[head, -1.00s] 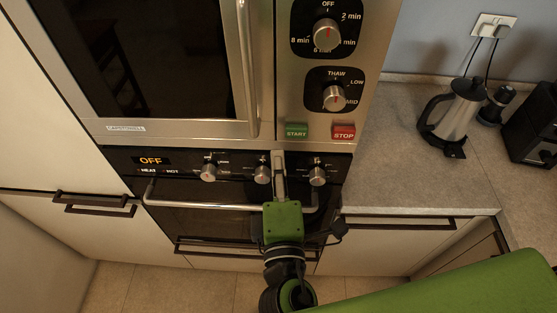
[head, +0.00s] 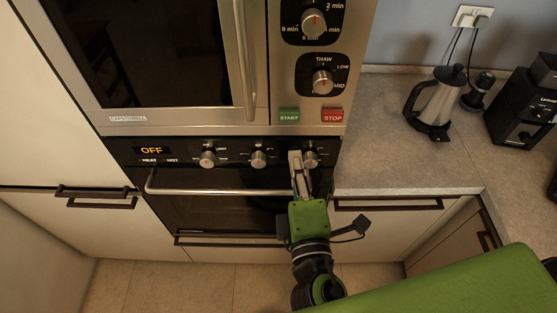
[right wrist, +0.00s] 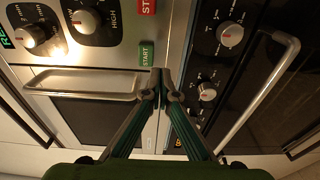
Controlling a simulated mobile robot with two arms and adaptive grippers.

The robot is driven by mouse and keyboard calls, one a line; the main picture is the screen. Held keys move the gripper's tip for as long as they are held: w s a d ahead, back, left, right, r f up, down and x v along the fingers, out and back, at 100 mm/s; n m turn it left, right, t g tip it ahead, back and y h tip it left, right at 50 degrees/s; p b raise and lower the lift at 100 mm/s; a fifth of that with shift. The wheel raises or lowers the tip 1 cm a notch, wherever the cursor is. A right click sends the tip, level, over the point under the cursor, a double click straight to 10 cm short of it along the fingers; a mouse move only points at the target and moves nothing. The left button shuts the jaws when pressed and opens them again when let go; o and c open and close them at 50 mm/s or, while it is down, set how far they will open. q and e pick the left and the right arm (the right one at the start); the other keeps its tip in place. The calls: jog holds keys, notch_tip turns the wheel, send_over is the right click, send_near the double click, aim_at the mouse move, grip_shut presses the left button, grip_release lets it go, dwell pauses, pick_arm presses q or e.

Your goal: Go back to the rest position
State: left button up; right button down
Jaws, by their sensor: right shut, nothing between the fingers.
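My right gripper (head: 296,158) is shut and empty in the head view. Its fingers point up in front of the oven's control panel, between the middle knob (head: 258,159) and the right knob (head: 310,158). Its green body overlaps the right part of the oven handle (head: 220,191); I cannot tell the exact gap. In the right wrist view the fingertips (right wrist: 160,72) meet with nothing between them, near the green START button (right wrist: 146,54). My left gripper is not in view.
Above the oven (head: 220,214) is a microwave with a vertical handle (head: 243,60), dials and a red STOP button (head: 332,115). The countertop at right holds a metal kettle (head: 437,103) and a black appliance (head: 524,110). Drawer handles (head: 388,204) stick out below the counter.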

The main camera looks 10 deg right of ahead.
jog(key=shift+s+d, duration=1.4)
jog(key=shift+d, duration=0.9)
jog(key=s+a+f+m+g+y+b, duration=0.15)
jog(key=f+g, duration=0.25)
jog(key=f, duration=1.7)
jog(key=s+f+m+g+y+b, duration=0.1)
jog(key=s+f+g+b, duration=0.2)
jog(key=f, duration=1.7)
jog(key=s+d+f+m+g+b, duration=0.1)
jog(key=s+f+m+g, duration=0.1)
jog(key=s+f, duration=0.35)
jog(key=s+d+f+m+g+b, duration=0.1)
jog(key=s+d+f+g, duration=0.1)
jog(key=f, duration=0.7)
jog(key=s+d+f+m+g, duration=0.1)
jog(key=s+f+m+g, duration=0.1)
jog(key=s+f, duration=0.35)
pick_arm(q)
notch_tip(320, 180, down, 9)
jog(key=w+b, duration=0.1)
jog(key=b, duration=0.1)
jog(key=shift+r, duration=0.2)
pick_arm(e)
jog(key=s+d+f+m+g, duration=0.3)
jog(key=s+f+m, duration=0.3)
jog(key=s+f, duration=0.6)
jog(key=s, duration=0.3)
jog(key=shift+d+g, duration=0.2)
jog(key=shift+g, duration=0.2)
